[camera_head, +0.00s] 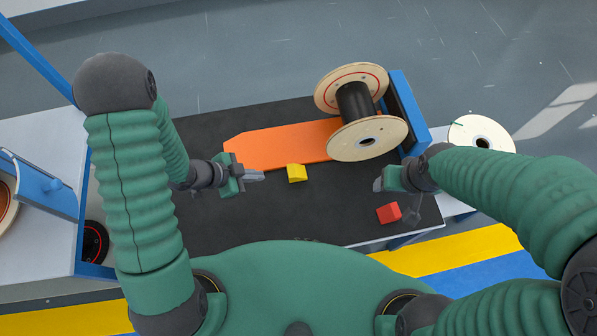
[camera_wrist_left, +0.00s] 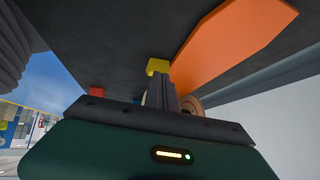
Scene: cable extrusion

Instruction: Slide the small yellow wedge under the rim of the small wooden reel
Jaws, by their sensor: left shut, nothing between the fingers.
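The small yellow wedge (camera_head: 297,173) lies on the black mat at the front edge of the orange board. The small wooden reel (camera_head: 367,138), wound with black cable, lies on its side at the right end of the board. Its near rim is to the right of the wedge, with a gap between. My left gripper (camera_head: 260,176) is shut and empty, pointing at the wedge from the left. In the left wrist view the wedge (camera_wrist_left: 157,66) shows just past the fingertips; I cannot tell if they touch. My right gripper (camera_head: 379,184) is to the right of the wedge, its fingers partly hidden.
The orange board (camera_head: 275,145) lies on the black mat (camera_head: 215,215). A red block (camera_head: 389,213) lies near the front right, below my right gripper. A blue upright (camera_head: 408,110) stands just right of the reel. Another pale reel (camera_head: 482,134) is farther right.

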